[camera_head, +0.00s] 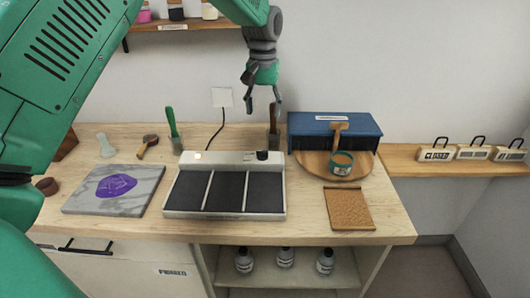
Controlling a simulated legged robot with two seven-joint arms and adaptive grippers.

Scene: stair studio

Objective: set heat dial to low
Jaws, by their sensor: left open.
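A white heating unit (223,213) with three dark panels stands on the wooden workbench. A black heat dial (262,155) sits at the right of its raised back strip; its setting is too small to read. A small pale light (198,156) shows at the left of that strip. My left gripper (264,102) points down with its fingers apart and empty, above the dial in the picture and apart from it. My right gripper is not in view.
A green-handled tool (172,123) and a dark upright tool (273,138) stand behind the unit. A marble slab (113,190) with a purple patch lies left.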

